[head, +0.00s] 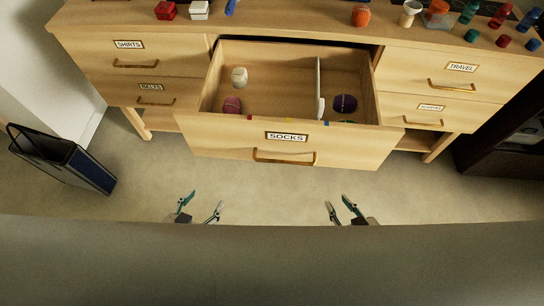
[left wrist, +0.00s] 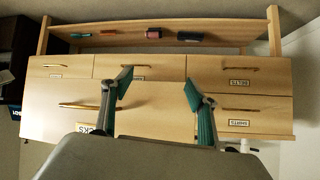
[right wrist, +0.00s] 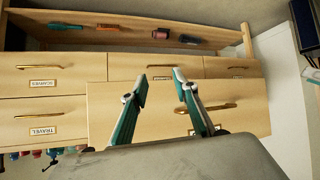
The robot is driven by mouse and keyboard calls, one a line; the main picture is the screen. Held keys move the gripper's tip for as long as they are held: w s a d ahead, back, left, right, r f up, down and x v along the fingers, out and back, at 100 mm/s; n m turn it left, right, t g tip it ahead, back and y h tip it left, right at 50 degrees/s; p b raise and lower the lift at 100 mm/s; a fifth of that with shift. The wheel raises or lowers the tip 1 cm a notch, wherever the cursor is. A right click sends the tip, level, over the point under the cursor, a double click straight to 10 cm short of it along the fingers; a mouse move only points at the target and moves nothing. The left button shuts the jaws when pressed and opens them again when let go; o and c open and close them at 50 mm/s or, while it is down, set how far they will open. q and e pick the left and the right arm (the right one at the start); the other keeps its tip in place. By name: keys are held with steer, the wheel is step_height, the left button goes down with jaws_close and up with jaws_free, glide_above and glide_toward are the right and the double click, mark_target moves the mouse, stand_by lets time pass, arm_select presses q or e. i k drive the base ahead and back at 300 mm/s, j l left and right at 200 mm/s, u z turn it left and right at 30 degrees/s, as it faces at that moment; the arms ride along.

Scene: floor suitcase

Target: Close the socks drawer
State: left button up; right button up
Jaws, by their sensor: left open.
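The socks drawer (head: 225,142) is pulled out from the middle of the wooden dresser, and its inside shows. Its front has a SOCKS label (head: 287,136) and a brass handle (head: 284,157). The handle also shows in the left wrist view (left wrist: 85,105) and the right wrist view (right wrist: 207,108). Inside are a white sock ball (head: 239,77), a pink one (head: 232,105) and a dark purple one (head: 345,103), with a divider (head: 318,85). My left gripper (head: 199,205) and right gripper (head: 338,207) are both open and empty, in front of the drawer and apart from it.
The shirts (head: 128,55), belts (head: 160,93) and travel (head: 460,80) drawers are closed. A dark bag (head: 75,165) stands on the floor at left. A dark cabinet (head: 500,150) is at right. Small items, including an orange ball (head: 361,15), line the dresser top. Floor before the drawer is clear.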

mark_target(277, 124)
steer(key=j+u, duration=0.1)
steer(key=j, duration=0.7)
steer(key=k+j+z, duration=0.1)
steer(key=z, duration=0.3)
steer(key=k+j+z, duration=0.1)
steer(key=z, duration=0.3)
steer(key=k+j+z, duration=0.1)
steer(key=z, duration=0.35)
steer(key=i+j+z, duration=0.2)
steer(key=i+j, duration=0.1)
steer(key=j, duration=0.1)
